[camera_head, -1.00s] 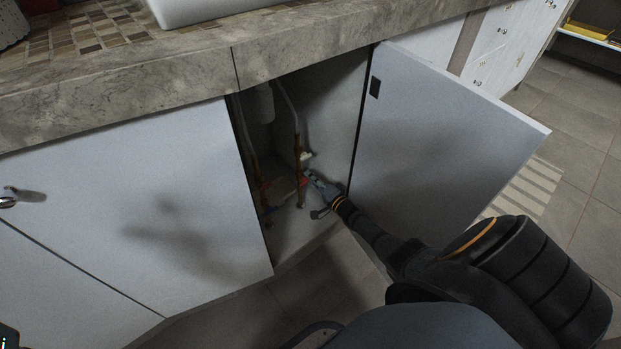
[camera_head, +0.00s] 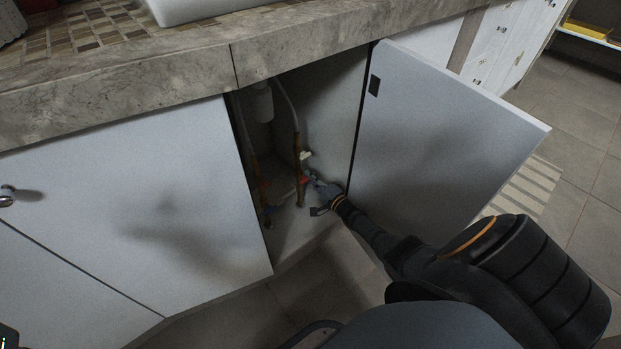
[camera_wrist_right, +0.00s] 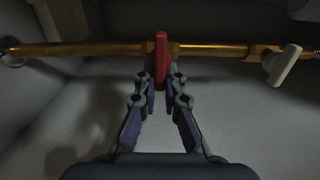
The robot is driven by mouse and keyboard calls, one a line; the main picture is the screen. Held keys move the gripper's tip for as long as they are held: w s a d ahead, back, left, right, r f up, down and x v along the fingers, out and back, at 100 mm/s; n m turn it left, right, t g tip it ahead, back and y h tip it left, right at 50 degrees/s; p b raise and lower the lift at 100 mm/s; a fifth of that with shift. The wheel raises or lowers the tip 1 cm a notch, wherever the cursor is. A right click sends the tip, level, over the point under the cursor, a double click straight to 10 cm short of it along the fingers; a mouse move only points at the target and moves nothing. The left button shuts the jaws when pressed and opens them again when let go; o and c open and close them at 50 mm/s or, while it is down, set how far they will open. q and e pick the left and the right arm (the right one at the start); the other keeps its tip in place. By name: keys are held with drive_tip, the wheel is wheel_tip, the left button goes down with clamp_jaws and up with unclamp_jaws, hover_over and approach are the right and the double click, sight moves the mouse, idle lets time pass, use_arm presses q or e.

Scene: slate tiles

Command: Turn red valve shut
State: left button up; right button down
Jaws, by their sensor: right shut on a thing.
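The red valve handle (camera_head: 304,180) is on a brass pipe inside the open cabinet under the counter. In the right wrist view the red handle (camera_wrist_right: 161,58) stands across the brass pipe (camera_wrist_right: 100,49), roughly at a right angle to it. My right gripper (camera_head: 311,177) reaches into the cabinet from the lower right. In the wrist view its fingers (camera_wrist_right: 161,84) are closed around the near end of the red handle. The fingertips are small and dark in the head view. My left gripper is not in view.
A white valve handle (camera_wrist_right: 283,65) sits on the same pipe, and also shows in the head view (camera_head: 305,156). The stone counter edge (camera_head: 120,95) overhangs the opening. A white drain pipe (camera_head: 262,103) hangs inside.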

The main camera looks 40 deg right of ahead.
drive_tip(key=c, duration=1.4)
unclamp_jaws()
drive_tip(key=shift+c, duration=0.2)
